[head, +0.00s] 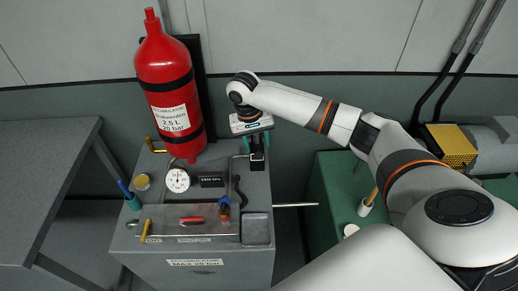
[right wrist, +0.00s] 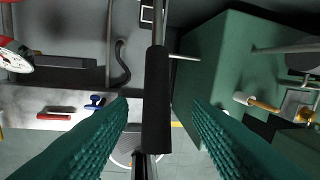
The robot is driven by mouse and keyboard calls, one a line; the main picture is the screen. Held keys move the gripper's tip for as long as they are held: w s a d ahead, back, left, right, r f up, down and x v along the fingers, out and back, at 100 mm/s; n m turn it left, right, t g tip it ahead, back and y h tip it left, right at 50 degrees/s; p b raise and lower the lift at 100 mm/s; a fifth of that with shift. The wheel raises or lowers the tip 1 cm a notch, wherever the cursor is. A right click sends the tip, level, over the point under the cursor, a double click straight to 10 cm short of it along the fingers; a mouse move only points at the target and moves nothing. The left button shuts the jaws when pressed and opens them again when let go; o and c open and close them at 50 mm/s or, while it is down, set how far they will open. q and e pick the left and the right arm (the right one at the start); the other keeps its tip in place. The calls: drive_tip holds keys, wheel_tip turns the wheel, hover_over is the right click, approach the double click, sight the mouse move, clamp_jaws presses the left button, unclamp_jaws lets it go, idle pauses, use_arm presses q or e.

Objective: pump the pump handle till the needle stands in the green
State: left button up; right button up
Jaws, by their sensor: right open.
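The pump handle shows in the right wrist view as a metal rod with a black grip (right wrist: 157,100). My right gripper (right wrist: 160,115) is open, with one teal ribbed finger on each side of the grip and visible gaps between. In the head view my right gripper (head: 256,146) points down over the back right of the grey console, and its hand hides most of the handle. The white round gauge (head: 177,180) faces up at the console's left. Its needle and green zone are too small to read. My left gripper is not in view.
A red accumulator bottle (head: 168,90) stands at the console's back left. A red-handled tool (head: 191,220) and a blue-topped valve (head: 225,203) are at the front. A thin rod (head: 295,205) juts right toward a green cabinet (head: 335,190). A grey table (head: 40,170) is at left.

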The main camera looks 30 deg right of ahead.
sight(258, 148)
drive_tip(key=f, duration=0.3)
drive_tip(key=shift+w+d+f, duration=0.15)
drive_tip(key=shift+w+d, duration=0.05)
drive_tip(key=shift+d, duration=0.05)
drive_tip(key=shift+d+f+p, duration=0.1)
drive_tip(key=shift+f+p, duration=0.3)
drive_tip(key=shift+f, duration=0.4)
drive_tip(key=shift+s+f, duration=0.15)
drive_tip(key=shift+f, duration=0.05)
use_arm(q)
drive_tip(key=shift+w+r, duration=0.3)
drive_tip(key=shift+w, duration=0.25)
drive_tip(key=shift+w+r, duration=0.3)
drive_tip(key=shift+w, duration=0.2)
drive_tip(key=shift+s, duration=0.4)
use_arm(e)
clamp_jaws()
